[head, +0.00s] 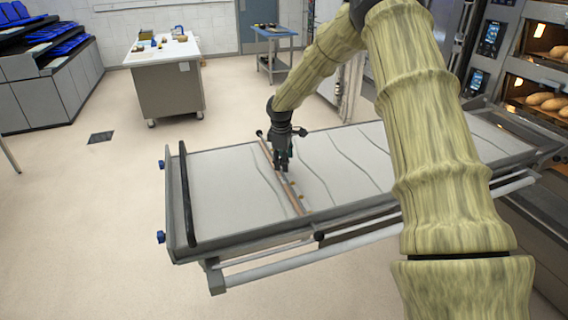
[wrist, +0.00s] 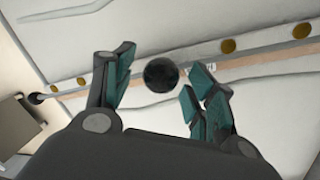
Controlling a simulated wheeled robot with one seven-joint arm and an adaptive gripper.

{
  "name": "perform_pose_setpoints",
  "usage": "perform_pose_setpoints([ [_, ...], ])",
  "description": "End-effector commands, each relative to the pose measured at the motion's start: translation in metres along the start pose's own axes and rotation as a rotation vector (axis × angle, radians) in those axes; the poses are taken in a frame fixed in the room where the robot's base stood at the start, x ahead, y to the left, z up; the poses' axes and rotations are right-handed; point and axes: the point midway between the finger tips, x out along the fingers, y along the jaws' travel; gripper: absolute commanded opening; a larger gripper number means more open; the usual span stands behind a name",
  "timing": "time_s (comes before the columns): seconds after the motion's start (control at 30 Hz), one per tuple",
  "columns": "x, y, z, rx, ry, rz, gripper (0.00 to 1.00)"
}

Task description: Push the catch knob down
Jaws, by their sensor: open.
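In the wrist view a round black knob (wrist: 161,74), which looks like the catch knob, stands by the wooden strip. It lies between and just beyond my open fingertips (wrist: 158,78), with no clear contact. In the head view my gripper (head: 283,163) points down over the strip (head: 292,197) that crosses the loader. I cannot make out this knob there; the gripper seems to hide it. How high the knob stands is hard to tell.
The long loader (head: 222,190) has a pale cloth bed and a dark end bar (head: 187,195). A smaller black ball (wrist: 36,98) sits at the strip's end, and brass studs (wrist: 229,46) line it. Ovens with bread (head: 541,100) stand at right.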

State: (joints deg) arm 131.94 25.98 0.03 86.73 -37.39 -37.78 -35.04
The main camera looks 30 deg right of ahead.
Motion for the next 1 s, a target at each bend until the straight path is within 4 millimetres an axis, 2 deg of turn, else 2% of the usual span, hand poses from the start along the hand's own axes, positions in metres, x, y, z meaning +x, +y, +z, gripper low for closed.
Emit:
perform_pose_setpoints([
  [0.3, -0.058, 0.001, 0.0, 0.0, 0.002, 0.002, 0.56],
  [0.5, -0.085, 0.001, 0.0, 0.0, 0.0, 0.001, 0.56],
  [0.7, -0.097, 0.0, 0.001, 0.0, 0.0, -0.001, 0.56],
  [1.0, -0.099, 0.0, 0.001, 0.0, 0.0, -0.002, 0.56],
])
